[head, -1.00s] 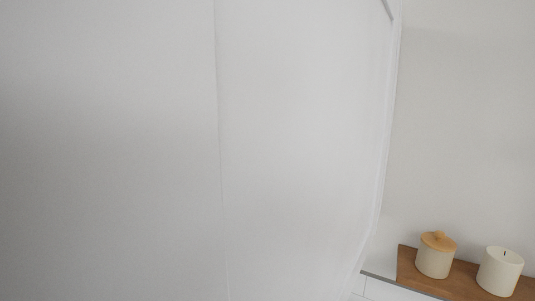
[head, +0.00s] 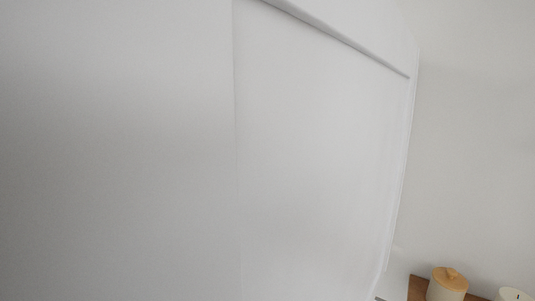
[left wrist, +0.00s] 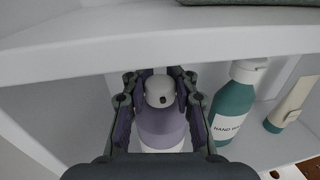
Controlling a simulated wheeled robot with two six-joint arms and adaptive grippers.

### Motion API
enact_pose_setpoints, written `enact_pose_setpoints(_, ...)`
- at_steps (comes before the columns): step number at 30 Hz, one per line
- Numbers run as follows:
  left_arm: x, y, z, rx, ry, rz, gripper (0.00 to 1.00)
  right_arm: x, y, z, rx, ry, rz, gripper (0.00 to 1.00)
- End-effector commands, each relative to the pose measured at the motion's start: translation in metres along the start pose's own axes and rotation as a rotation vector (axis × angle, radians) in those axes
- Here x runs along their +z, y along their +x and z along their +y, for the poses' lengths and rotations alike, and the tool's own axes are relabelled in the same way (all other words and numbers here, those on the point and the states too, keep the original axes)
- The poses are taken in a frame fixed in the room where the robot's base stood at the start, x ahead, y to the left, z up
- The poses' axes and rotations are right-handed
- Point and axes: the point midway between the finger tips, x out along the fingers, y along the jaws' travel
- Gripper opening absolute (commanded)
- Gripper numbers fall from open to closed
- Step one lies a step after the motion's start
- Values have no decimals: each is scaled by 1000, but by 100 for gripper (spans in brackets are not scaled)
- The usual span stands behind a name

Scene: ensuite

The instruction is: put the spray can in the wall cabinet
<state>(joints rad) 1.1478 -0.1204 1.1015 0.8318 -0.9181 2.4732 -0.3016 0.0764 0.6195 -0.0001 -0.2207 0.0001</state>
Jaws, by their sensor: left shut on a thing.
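The spray can (left wrist: 162,122) has a purple body and a grey cap and shows in the left wrist view. My left gripper (left wrist: 160,88) is shut on it, with a dark finger on each side. The can is in or at a white compartment of the wall cabinet (left wrist: 100,38), below a white shelf board. I cannot tell whether its base touches the lower shelf; my gripper hides it. In the head view a large white panel (head: 310,150), seemingly part of the cabinet, fills most of the picture and no gripper shows. My right gripper is out of view.
A teal hand wash bottle (left wrist: 236,100) stands right of the can, with a cream tube (left wrist: 291,105) farther right. A dark green item (left wrist: 250,2) lies on the upper board. In the head view, a lidded jar (head: 447,284) and a candle (head: 514,294) stand at lower right.

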Motion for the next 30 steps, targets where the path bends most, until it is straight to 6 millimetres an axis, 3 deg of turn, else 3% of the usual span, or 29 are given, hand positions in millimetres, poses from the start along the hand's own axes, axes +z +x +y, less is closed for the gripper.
enact_pose_setpoints(8, -3, 0, 0, 0, 0, -1, 0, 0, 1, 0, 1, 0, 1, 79)
enact_pose_setpoints(9, -3, 0, 0, 0, 0, 0, 29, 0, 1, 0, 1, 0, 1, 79)
enact_pose_setpoints(14, -3, 0, 0, 0, 0, 0, 51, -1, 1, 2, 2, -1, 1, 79)
enact_pose_setpoints(24, 1, -1, 0, 0, 1, -1, 51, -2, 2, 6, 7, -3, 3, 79)
enact_pose_setpoints(30, -10, -38, 1, 4, 5, -3, 51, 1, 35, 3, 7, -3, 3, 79)
